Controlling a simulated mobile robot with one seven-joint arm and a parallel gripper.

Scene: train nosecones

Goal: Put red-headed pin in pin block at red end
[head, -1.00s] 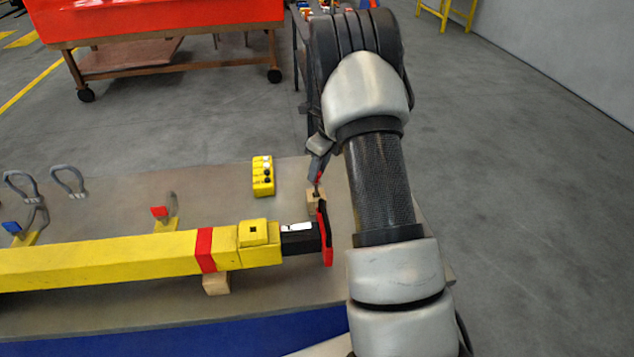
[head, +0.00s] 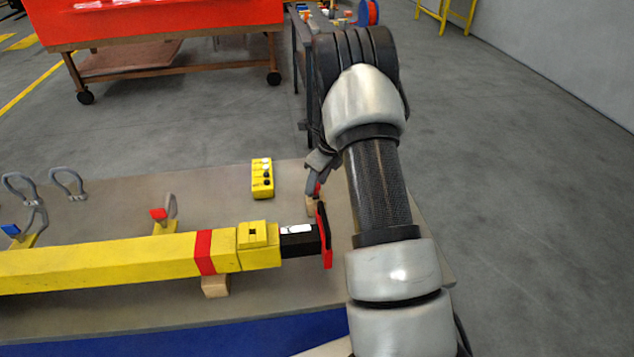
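My gripper (head: 316,183) points down at the far right of the table, partly hidden by my own arm. A small red bit at its fingertips is the head of the red-headed pin (head: 317,188). The fingers appear shut on it. The pin's shaft is not clearly visible now. A small tan block (head: 310,207), which looks like the pin block at the red end, is directly below the fingertips. It is partly covered by the red end plate (head: 324,235) of the yellow beam. I cannot tell whether the pin's tip is inside the block.
The yellow beam (head: 120,260) with a red band lies along the table (head: 215,185). A yellow box with black knobs (head: 262,178) stands behind it. A red-tipped holder (head: 160,215) and a blue-tipped one (head: 12,230) stand at left. The table's right edge is close.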

